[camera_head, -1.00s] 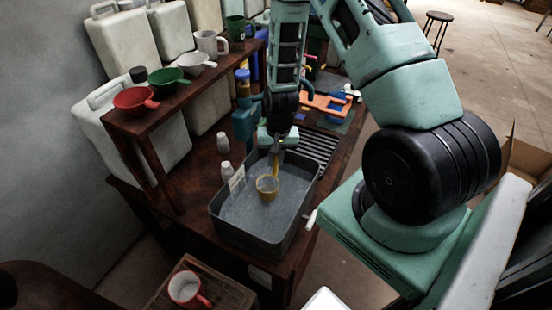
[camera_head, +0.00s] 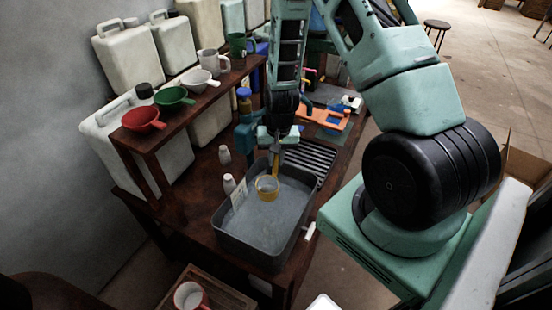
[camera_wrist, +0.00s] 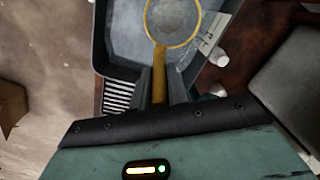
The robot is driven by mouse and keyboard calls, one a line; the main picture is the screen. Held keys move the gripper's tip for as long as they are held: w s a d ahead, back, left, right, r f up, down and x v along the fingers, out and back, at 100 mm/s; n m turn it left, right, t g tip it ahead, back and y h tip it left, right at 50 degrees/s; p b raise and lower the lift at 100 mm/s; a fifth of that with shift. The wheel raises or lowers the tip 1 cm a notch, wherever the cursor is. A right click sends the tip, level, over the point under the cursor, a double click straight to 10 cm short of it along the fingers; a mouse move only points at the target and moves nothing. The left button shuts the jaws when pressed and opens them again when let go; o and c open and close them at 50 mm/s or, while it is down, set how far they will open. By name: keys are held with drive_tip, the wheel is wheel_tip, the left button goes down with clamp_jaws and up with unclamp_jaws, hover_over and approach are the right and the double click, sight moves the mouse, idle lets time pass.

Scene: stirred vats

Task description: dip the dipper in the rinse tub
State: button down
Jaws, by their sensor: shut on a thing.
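The yellow dipper (camera_head: 267,187) hangs from my gripper (camera_head: 276,145), its cup over or in the grey rinse tub (camera_head: 228,239). The tub holds greyish liquid and stands on the dark wooden bench. In the wrist view the fingers of my gripper (camera_wrist: 160,88) are shut on the dipper's yellow handle (camera_wrist: 159,78), and the round cup (camera_wrist: 172,40) lies within the tub's outline (camera_wrist: 99,40). The inside of the cup looks grey like the liquid. I cannot tell how deep the cup sits.
A wooden shelf (camera_head: 200,100) to the left holds red (camera_head: 144,119), green (camera_head: 173,98) and white (camera_head: 200,81) dippers. Small white bottles (camera_head: 229,184) stand beside the tub's left wall. A slatted rack (camera_head: 309,160) lies behind it. A red-and-white mug (camera_head: 190,296) sits low in front.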

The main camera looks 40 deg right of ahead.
drive_tip(key=shift+r+p, duration=0.95)
drive_tip(key=shift+r, duration=0.65)
